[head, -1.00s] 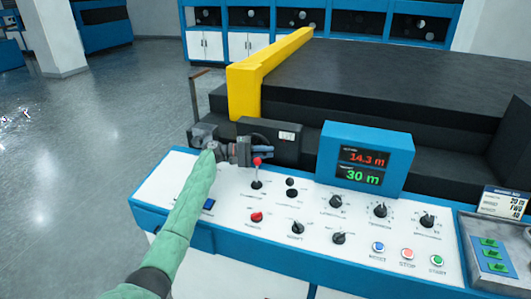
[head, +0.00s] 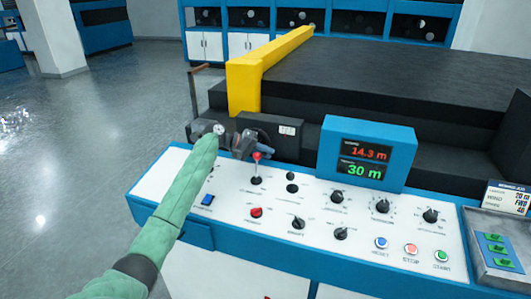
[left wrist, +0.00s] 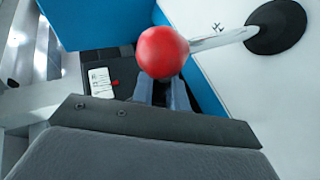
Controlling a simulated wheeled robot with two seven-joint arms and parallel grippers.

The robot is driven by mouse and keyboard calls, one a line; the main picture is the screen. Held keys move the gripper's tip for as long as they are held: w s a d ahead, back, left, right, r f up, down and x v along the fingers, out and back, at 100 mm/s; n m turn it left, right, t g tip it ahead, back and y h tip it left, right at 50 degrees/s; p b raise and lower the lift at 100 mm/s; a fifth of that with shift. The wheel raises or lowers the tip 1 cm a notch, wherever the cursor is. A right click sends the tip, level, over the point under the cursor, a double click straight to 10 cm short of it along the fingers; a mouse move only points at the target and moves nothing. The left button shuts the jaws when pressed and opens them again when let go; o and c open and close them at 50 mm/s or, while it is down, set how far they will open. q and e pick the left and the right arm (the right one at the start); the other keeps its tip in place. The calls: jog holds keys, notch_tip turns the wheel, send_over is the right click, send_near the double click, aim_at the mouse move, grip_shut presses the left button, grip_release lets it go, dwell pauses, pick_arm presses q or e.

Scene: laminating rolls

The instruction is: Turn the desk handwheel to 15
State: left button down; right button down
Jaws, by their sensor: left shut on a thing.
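The left gripper (head: 243,145) is at the back left edge of the desk, beside the red-knobbed lever (head: 257,168). It is shut on what I take to be the desk handwheel, which the gripper and wrist hide almost fully. In the left wrist view the red knob (left wrist: 163,52) covers part of the closed fingers (left wrist: 163,92), so the grip itself is not clear. The blue display box (head: 367,152) reads 14.3 m in red above 30 m in green. My right gripper is not in view.
The white, blue-edged desk (head: 190,240) carries several black knobs and a row of push buttons (head: 411,248). A black box with a white label (head: 287,130) stands just behind the gripper. A yellow bar (head: 245,82) and a dark bed lie beyond. A grey tray (head: 480,262) is at right.

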pick_arm(q)
jog(key=shift+a+f+y, duration=0.15)
jog(key=shift+f+y, duration=0.2)
jog(key=shift+y, duration=0.55)
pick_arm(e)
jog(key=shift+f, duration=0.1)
pick_arm(q)
jog(key=shift+m, duration=0.3)
jog(key=c, duration=1.4)
grip_release()
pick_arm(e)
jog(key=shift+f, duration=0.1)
pick_arm(q)
jog(key=shift+a, duration=0.1)
